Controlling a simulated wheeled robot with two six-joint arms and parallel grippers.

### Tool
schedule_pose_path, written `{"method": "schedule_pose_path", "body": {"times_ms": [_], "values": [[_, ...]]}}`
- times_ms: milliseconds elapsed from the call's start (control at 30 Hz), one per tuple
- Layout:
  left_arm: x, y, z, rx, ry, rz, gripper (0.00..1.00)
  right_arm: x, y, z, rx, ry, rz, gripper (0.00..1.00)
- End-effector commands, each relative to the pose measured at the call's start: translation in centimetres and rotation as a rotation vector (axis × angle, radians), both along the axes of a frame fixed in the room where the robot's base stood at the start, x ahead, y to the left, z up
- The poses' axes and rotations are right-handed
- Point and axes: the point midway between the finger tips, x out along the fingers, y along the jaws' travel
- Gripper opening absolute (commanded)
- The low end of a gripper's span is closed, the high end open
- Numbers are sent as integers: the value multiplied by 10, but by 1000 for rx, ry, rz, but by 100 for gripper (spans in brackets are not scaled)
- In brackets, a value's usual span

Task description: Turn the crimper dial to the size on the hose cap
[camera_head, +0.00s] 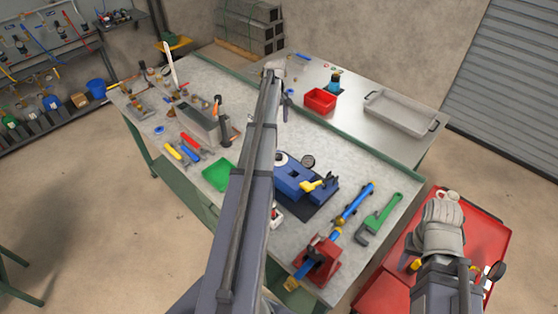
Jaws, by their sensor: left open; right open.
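I cannot make out a size on any cap. My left gripper (275,68) is at the far end of my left arm, over the back of the bench, beyond the crimper. My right gripper (446,198) is over the red cart, right of the bench. Both are open and apart from the crimper.
A red vise (318,260) stands at the bench's front corner, near a green pipe wrench (379,217). A green tray (219,175) and pliers (182,152) lie left of my arm. A red bin (320,100) and grey tray (400,113) are behind. A red cart (487,222) stands right.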

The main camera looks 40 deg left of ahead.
Motion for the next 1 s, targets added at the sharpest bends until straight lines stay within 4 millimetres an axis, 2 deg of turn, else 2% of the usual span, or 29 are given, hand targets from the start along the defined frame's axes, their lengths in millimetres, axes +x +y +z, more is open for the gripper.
{"method": "schedule_pose_path", "body": {"times_ms": [33,100,200,333,500,767,1000], "values": [[0,0,-26,0,0,0,76,0,0,-26,0,0,2,50],[0,0,-48,0,0,0,76,0,0,-48,0,-1,6,50],[0,0,-75,0,0,0,76,0,0,-75,-1,-1,11,50],[0,0,-98,0,0,0,76,0,0,-98,-2,-1,16,50],[0,0,-110,0,0,0,76,1,0,-110,-1,-2,20,50],[0,0,-111,0,0,0,76,1,0,-111,-2,-1,21,50],[0,0,-124,0,0,0,76,0,0,-124,-2,-1,20,50]]}}
